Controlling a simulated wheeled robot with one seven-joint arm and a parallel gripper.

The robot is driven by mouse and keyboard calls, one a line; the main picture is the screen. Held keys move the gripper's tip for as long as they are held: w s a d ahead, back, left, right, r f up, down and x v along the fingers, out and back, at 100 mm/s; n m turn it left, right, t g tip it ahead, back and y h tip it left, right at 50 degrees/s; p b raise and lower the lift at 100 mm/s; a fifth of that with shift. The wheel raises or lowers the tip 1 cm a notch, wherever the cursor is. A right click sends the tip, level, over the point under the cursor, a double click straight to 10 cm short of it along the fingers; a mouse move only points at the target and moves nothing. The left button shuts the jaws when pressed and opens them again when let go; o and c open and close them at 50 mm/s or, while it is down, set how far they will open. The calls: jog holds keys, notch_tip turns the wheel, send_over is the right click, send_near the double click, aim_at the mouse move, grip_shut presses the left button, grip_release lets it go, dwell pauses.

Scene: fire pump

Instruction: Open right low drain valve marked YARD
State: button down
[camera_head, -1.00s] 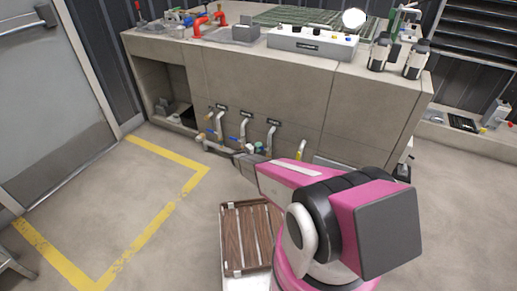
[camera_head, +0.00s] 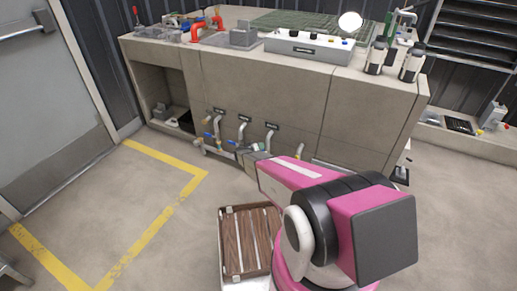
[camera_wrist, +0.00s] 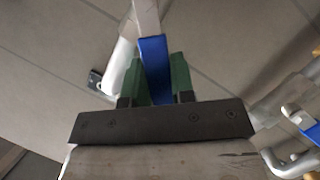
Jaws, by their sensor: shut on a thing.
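Several drain pipes come out low on the front of the concrete cabinet, under small dark labels too small to read. The right pipe (camera_head: 270,138) of the row stands just behind my gripper (camera_head: 243,154). In the wrist view, my gripper (camera_wrist: 158,80) has its green fingers shut on a blue valve lever (camera_wrist: 154,58). The lever lies between both fingers, and a pale pipe (camera_wrist: 120,62) runs beside them. The valve body is mostly hidden, and my arm covers part of the low pipework in the head view.
Another blue lever (camera_wrist: 311,131) and metal pipework show at the right of the wrist view. A wooden slatted crate (camera_head: 230,245) stands on the floor beside my arm. A control box (camera_head: 309,46) and bottles (camera_head: 411,66) stand on the cabinet top. The floor at left, with yellow lines, is clear.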

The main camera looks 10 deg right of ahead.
jog(key=shift+s+d+r+m, duration=0.1)
jog(key=shift+m, duration=0.2)
dwell(0.4)
jog(key=c, duration=1)
grip_release()
jog(key=shift+o, duration=0.2)
